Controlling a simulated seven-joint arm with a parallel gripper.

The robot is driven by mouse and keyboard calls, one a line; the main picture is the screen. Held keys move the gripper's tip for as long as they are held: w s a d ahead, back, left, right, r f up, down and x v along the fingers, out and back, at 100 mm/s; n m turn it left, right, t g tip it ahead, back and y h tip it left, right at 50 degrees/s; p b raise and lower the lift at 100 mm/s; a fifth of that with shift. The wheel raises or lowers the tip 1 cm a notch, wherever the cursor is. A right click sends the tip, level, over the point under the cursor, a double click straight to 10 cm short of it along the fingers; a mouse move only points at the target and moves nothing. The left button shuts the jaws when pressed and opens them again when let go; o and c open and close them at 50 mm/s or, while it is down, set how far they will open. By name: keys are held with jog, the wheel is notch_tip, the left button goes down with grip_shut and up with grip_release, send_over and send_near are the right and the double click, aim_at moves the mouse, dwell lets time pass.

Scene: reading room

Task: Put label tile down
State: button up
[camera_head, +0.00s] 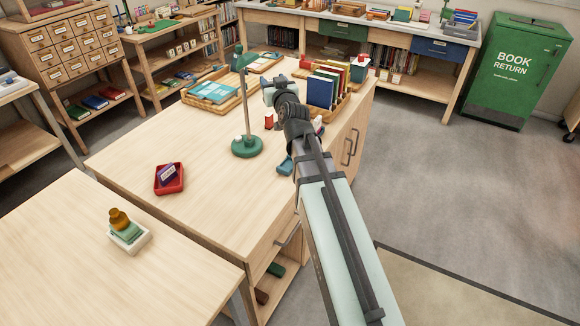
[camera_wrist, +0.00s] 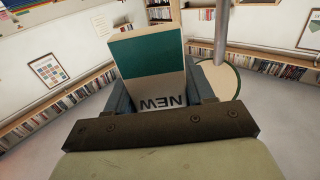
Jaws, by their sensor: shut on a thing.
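The label tile (camera_wrist: 152,70) fills the middle of the wrist view. It has a dark green band and a pale part with "NEW" upside down. My gripper (camera_wrist: 163,92) is shut on it, with a dark finger on either side. In the head view my arm reaches over the wooden counter (camera_head: 215,155), its end near the book rack. My wrist hides the fingertips there, and I cannot make out the tile.
A green lamp (camera_head: 247,147) stands left of my arm. A wooden rack of colored books (camera_head: 321,92) is behind it. A tray with a teal booklet (camera_head: 214,91), a red tray (camera_head: 181,183) and a white box (camera_head: 135,246) stand leftward. The counter's front left is mostly clear.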

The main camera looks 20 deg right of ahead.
jog(key=shift+s+d+f+y, duration=0.1)
jog(key=shift+d+f+y, duration=0.4)
jog(key=shift+f, duration=0.3)
jog(key=n+y, duration=0.1)
jog(key=f+n+y, duration=0.1)
jog(key=s+y, duration=0.1)
jog(key=shift+d+f+n+g, duration=0.25)
jog(key=shift+d+n+g, duration=0.05)
jog(key=shift+d+n, duration=0.1)
jog(key=shift+s+a+n+y, duration=0.15)
jog(key=shift+n+y, duration=0.25)
jog(key=shift+y, duration=0.4)
jog(key=shift+s+r+n+g+y, duration=0.3)
jog(key=shift+n+g+y, duration=0.1)
jog(key=shift+g+y, duration=0.15)
jog(key=s+r+n+g+y, duration=0.4)
jog(key=r+y, duration=0.1)
jog(key=y, duration=0.1)
notch_tip(320, 180, down, 15)
jog(key=shift+f, duration=0.2)
jog(key=shift+s+f+t+h, duration=0.1)
jog(key=shift+t+h, duration=0.15)
